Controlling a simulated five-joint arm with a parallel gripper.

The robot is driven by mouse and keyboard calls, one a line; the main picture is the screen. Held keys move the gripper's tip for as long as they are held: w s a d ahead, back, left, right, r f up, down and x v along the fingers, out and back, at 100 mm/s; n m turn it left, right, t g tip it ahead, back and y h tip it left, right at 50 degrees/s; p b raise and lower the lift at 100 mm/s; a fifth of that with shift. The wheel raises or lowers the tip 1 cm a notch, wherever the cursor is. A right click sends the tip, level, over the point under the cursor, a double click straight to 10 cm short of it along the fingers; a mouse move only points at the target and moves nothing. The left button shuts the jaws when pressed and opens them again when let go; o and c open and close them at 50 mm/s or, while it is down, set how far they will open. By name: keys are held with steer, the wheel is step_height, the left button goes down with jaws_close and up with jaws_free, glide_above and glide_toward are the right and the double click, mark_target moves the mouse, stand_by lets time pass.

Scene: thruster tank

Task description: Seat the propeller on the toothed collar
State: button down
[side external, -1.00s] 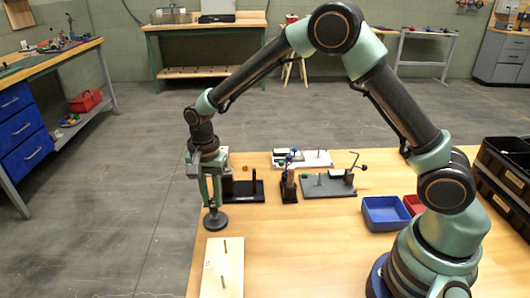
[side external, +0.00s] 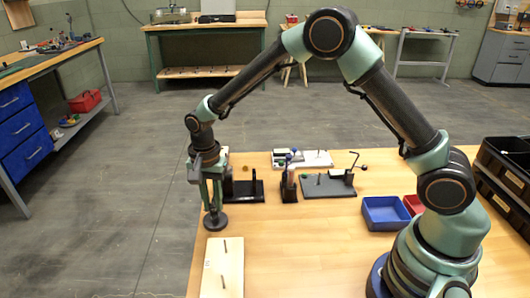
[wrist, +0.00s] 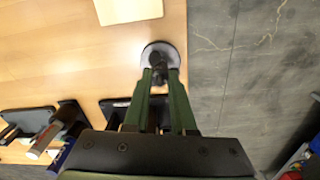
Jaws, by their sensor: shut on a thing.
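My gripper (wrist: 160,72) is shut on a dark round disc-shaped part, which I take to be the propeller (wrist: 147,50). In the side view my gripper (side external: 214,208) points down at the left edge of the table, with the disc (side external: 215,222) flat beneath its fingertips. The fingers hold it by a dark hub at its middle. I cannot tell whether the disc touches anything below. A black stand (side external: 245,192) with an upright and a small brass-coloured piece is just right of my gripper. I cannot make out the toothed collar for certain.
A pale wooden board with two pegs (side external: 222,268) lies in front of the disc. Dark fixtures (side external: 328,187) stand to the right of the black stand. A blue bin (side external: 386,213) and black crates (side external: 508,170) are further right. The floor drops away left of the table.

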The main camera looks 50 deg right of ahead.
steer(key=shift+f, duration=0.3)
steer(key=c, duration=0.7)
jaws_free()
steer(key=shift+o, duration=0.2)
steer(key=shift+r, duration=0.1)
step_height(320, 180, up, 16)
stand_by(0.7)
steer(key=s+d+r+n+t, duration=0.3)
steer(key=s+d+r+n, duration=0.2)
steer(key=s+d+r, duration=0.15)
steer(key=s+d+f+n+t, duration=0.1)
steer(key=s+d+n, duration=0.4)
steer(key=s, duration=0.5)
steer(key=shift+s+d+f+n+t, duration=0.2)
steer(key=shift+f+n+t, duration=0.15)
steer(key=shift+n+t, duration=0.45)
